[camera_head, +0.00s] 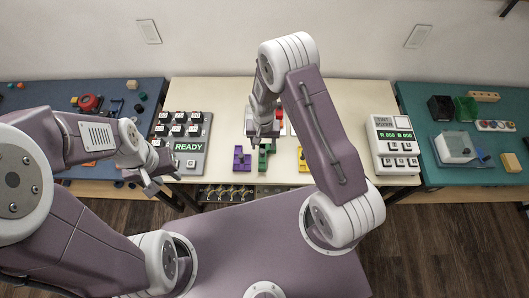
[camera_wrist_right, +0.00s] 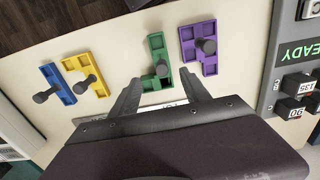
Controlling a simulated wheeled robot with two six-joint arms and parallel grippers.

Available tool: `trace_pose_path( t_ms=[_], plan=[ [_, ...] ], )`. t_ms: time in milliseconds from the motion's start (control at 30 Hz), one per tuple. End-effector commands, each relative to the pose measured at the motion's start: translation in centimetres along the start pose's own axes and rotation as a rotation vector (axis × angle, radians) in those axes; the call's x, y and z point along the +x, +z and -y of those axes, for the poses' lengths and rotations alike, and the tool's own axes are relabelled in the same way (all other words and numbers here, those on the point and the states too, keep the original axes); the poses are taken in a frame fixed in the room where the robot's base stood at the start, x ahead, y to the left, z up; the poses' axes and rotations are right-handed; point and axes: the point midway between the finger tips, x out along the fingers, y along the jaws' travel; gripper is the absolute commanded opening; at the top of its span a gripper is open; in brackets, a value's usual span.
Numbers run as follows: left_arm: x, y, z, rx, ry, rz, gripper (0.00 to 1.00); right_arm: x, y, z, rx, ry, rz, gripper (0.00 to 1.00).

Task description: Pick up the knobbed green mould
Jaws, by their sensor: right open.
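The knobbed green mould (camera_head: 263,160) lies on the cream table, partly hidden by my right gripper in the head view. In the right wrist view the green mould (camera_wrist_right: 157,48) has a recessed grid and a dark knob. My right gripper (camera_head: 263,137) hangs over the table just behind the mould. Its fingers (camera_wrist_right: 161,92) are spread and empty, with the mould ahead of the gap between their tips in the wrist view. My left gripper (camera_head: 158,183) is off the table's front left corner, fingers apart and empty.
A purple mould (camera_head: 242,161) lies close left of the green one; a yellow mould (camera_head: 303,161) lies to the right. A blue mould (camera_wrist_right: 56,79) shows beside the yellow. A READY button panel (camera_head: 182,142) stands left, a tester box (camera_head: 393,143) right.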

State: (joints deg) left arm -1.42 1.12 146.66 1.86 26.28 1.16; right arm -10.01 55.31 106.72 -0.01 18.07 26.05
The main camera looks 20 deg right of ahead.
Motion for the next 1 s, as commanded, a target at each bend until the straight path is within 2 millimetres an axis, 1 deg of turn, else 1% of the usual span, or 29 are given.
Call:
trace_pose_path(
  t_ms=[33, 100, 233, 300, 433, 500, 567, 667, 800, 833, 867, 900, 967, 1000],
  plan=[
    [-0.4, 0.0, 0.0, 0.0, 0.0, 0.0, 0.36, 0.6, 0.0, 0.0, 0.0, 0.001, 0.002, 0.55],
    [-0.5, -0.1, 0.0, 0.0, 0.0, 0.0, 0.36, 1.4, 0.0, 0.0, 0.0, 0.0, 0.001, 0.55],
    [-0.5, 0.0, 0.0, 0.0, 0.0, 0.0, 0.36, 1.8, 0.0, 0.1, 0.0, -0.001, -0.002, 0.55],
    [-0.8, -0.1, 0.0, 0.0, 0.0, 0.0, 0.36, 2.3, 0.1, 0.1, -0.001, 0.0, 0.001, 0.55],
    [-1.8, -0.2, 0.0, 0.0, 0.0, 0.0, 0.36, 4.5, 0.2, 0.4, -0.001, 0.001, 0.002, 0.55],
    [-1.8, -0.2, 0.0, 0.0, 0.0, 0.0, 0.36, 5.8, 0.2, 0.5, 0.0, 0.0, 0.001, 0.55],
    [-1.9, -0.2, 0.0, 0.0, 0.0, 0.0, 0.36, 6.5, 0.2, 0.5, 0.0, 0.0, 0.001, 0.55],
    [-1.9, -0.2, 0.0, 0.0, 0.0, 0.0, 0.36, 7.0, 0.1, 0.5, 0.0, -0.001, -0.001, 0.55],
    [-1.8, -0.2, 0.0, 0.0, 0.0, 0.0, 0.36, 7.0, 0.1, 0.5, 0.0, -0.001, -0.002, 0.55],
    [-1.8, -0.2, 0.0, 0.0, 0.0, 0.0, 0.36, 7.0, 0.1, 0.5, 0.0, -0.001, -0.002, 0.52],
    [-1.8, -0.2, 0.0, 0.0, 0.0, 0.0, 0.36, 7.0, 0.1, 0.5, 0.0, -0.001, -0.002, 0.43],
    [-1.8, -0.2, 0.0, 0.0, 0.0, 0.0, 0.36, 7.0, 0.1, 0.5, 0.0, -0.001, -0.002, 0.32],
    [-1.8, -0.2, 0.0, 0.0, 0.0, 0.0, 0.36, 6.9, 0.1, 0.5, 0.0, -0.001, -0.002, 0.16],
    [-1.8, -0.2, 0.0, 0.0, 0.0, 0.0, 0.36, 6.9, 0.1, 0.5, 0.0, -0.001, -0.002, 0.04]
  ],
)
